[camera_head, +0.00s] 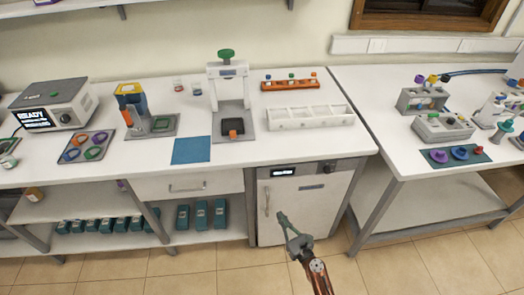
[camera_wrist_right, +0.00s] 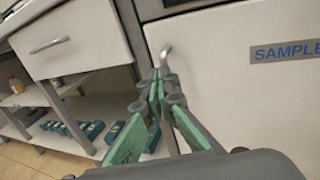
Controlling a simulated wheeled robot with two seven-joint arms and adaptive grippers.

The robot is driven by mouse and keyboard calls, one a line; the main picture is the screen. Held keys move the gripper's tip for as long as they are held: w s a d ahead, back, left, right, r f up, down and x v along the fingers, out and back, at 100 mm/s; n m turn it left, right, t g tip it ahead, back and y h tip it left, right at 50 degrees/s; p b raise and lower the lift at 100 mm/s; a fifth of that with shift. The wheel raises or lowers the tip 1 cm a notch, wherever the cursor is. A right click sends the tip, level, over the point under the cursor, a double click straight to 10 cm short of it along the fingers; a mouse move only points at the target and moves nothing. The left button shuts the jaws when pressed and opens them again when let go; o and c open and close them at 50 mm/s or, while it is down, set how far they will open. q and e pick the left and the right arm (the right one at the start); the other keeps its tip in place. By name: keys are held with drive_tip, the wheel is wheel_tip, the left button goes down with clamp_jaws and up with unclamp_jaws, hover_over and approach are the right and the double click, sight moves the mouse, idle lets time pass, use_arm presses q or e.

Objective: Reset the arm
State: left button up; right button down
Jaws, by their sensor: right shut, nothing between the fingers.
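My right gripper (camera_head: 282,215) is in front of the white cabinet under the bench in the head view, with its arm coming in from the bottom. It is shut and empty. In the wrist view its green-padded fingers (camera_wrist_right: 160,75) meet near the cabinet's handle (camera_wrist_right: 167,50); I cannot tell if they touch it. My left gripper is not in view.
The bench (camera_head: 290,150) holds a READY device (camera_head: 55,103), a green-knobbed press (camera_head: 228,85), a white compartment tray (camera_head: 310,117) and a blue mat (camera_head: 191,150). A second table (camera_head: 390,145) stands right. A closed drawer (camera_head: 188,185) is left of the cabinet. Floor in front is clear.

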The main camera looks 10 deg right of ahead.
drive_tip(key=s+d+f+n+g+h+p, duration=0.1)
drive_tip(key=s+d+f+n+g, duration=0.3)
drive_tip(key=s+f, duration=0.55)
drive_tip(key=s+d+f+n+g+h+p, duration=0.15)
drive_tip(key=s+f+n, duration=0.5)
drive_tip(key=f, duration=0.65)
drive_tip(key=s+d+f+n+g+h, duration=0.1)
drive_tip(key=s+d+f+n+g, duration=0.3)
drive_tip(key=s+f, duration=0.65)
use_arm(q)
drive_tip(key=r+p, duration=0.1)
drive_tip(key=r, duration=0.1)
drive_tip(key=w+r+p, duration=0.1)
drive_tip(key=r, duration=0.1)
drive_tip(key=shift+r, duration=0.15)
use_arm(e)
drive_tip(key=s+d+f+n+g, duration=0.2)
drive_tip(key=s+n, duration=0.4)
drive_tip(key=s, duration=0.7)
drive_tip(key=s+d+f+n+g+h, duration=0.1)
drive_tip(key=s+d+f+n, duration=0.3)
drive_tip(key=s, duration=0.9)
drive_tip(key=s+d+f+n+g+h, duration=0.1)
drive_tip(key=s+f+n+g, duration=0.3)
drive_tip(key=s+n, duration=0.5)
drive_tip(key=s+d+f, duration=0.1)
drive_tip(key=s+f, duration=0.1)
drive_tip(key=s, duration=0.1)
drive_tip(key=shift+s+d+f, duration=0.4)
